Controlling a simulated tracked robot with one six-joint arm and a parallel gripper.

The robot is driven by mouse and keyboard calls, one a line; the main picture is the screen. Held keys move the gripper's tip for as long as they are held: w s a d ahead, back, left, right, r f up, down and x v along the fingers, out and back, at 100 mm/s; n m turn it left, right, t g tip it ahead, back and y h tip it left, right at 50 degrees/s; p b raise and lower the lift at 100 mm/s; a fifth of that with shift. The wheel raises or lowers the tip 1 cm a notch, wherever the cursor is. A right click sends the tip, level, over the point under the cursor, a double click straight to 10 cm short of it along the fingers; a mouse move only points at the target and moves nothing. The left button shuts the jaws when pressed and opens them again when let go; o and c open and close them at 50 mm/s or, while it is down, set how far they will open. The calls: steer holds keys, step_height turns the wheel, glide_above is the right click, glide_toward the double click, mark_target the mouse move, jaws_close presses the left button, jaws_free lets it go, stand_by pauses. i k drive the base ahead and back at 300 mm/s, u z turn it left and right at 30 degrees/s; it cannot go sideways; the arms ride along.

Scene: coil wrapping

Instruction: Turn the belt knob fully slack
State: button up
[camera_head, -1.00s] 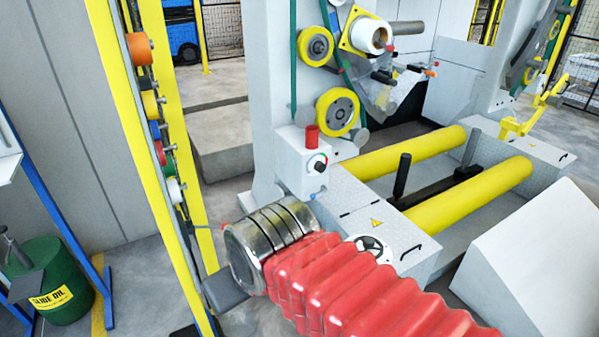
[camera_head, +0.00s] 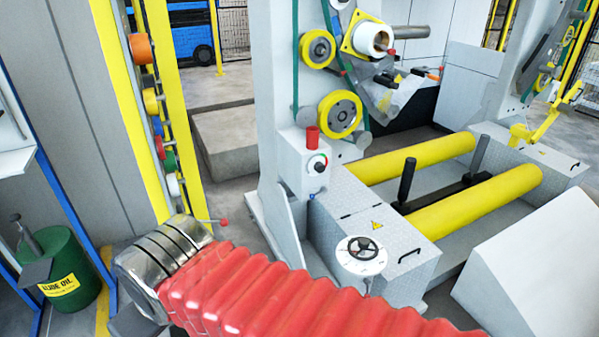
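A small black knob (camera_head: 318,167) with a coloured scale around it sits on the front of a grey control box (camera_head: 296,172). A red cylinder (camera_head: 312,137) stands on top of this box. I take this dial to be the belt knob; its setting is too small to read. A white handwheel (camera_head: 362,254) with a black spoked centre stands lower, by the machine's base. My gripper's fingers do not show.
Green belts with yellow rollers (camera_head: 340,114) run on the upright above the box. Two yellow bars (camera_head: 478,203) lie to the right. A yellow post with coloured rolls (camera_head: 138,48) stands at the left. A green oil drum (camera_head: 68,270) stands at the lower left.

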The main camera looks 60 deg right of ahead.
mark_target(319, 167)
steer(key=u, duration=0.8)
steer(key=k, duration=1.1)
steer(key=z, duration=1.2)
steer(key=i, duration=0.95)
steer(key=z, duration=0.05)
